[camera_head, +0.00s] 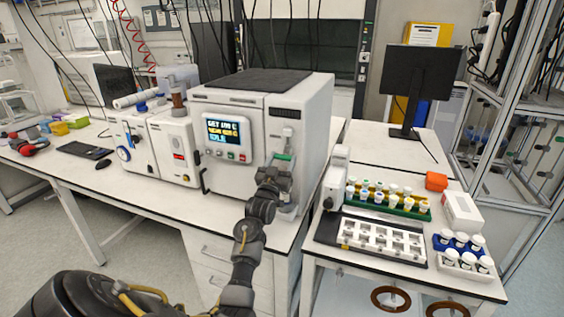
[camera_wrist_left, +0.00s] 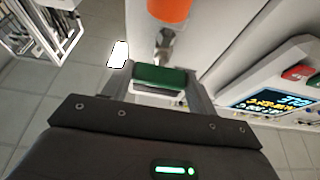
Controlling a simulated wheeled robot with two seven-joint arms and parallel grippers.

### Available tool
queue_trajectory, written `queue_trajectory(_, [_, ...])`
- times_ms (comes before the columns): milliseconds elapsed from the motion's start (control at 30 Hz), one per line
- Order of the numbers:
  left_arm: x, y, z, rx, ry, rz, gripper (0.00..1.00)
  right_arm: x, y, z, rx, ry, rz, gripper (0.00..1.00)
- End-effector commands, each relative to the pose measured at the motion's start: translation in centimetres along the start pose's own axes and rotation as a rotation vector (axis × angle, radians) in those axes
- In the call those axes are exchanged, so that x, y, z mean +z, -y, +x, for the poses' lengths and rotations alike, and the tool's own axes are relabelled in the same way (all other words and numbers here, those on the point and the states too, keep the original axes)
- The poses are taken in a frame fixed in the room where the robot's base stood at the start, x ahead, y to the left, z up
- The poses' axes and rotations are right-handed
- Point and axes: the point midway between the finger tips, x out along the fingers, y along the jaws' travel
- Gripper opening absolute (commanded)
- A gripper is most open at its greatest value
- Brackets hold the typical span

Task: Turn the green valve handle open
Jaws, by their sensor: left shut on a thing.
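The green valve handle (camera_head: 283,156) is a short green bar on the front right of the white reactor unit (camera_head: 305,125). In the left wrist view the green handle (camera_wrist_left: 160,77) lies across the space between my fingers. My left gripper (camera_head: 277,168) is at the handle, reaching up to it from the front, and is shut on it. In the left wrist view the gripper (camera_wrist_left: 160,88) partly hides the metal valve parts behind the handle. My right gripper is in neither view.
The reactor's lit screen (camera_head: 222,132) is left of my gripper. A smaller white device (camera_head: 174,148) stands further left.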

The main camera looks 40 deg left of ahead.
Motion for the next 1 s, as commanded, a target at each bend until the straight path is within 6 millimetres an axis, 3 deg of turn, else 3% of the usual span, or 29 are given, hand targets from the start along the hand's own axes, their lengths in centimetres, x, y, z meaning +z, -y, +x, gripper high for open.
queue_trajectory(367, [0.1, -0.1, 0.1, -0.034, 0.001, -0.095, 0.35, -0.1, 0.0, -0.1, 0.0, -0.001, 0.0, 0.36])
queue_trajectory(1000, [-0.1, -0.4, 0.1, -0.255, 0.001, -0.626, 0.35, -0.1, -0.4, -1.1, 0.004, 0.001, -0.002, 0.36])
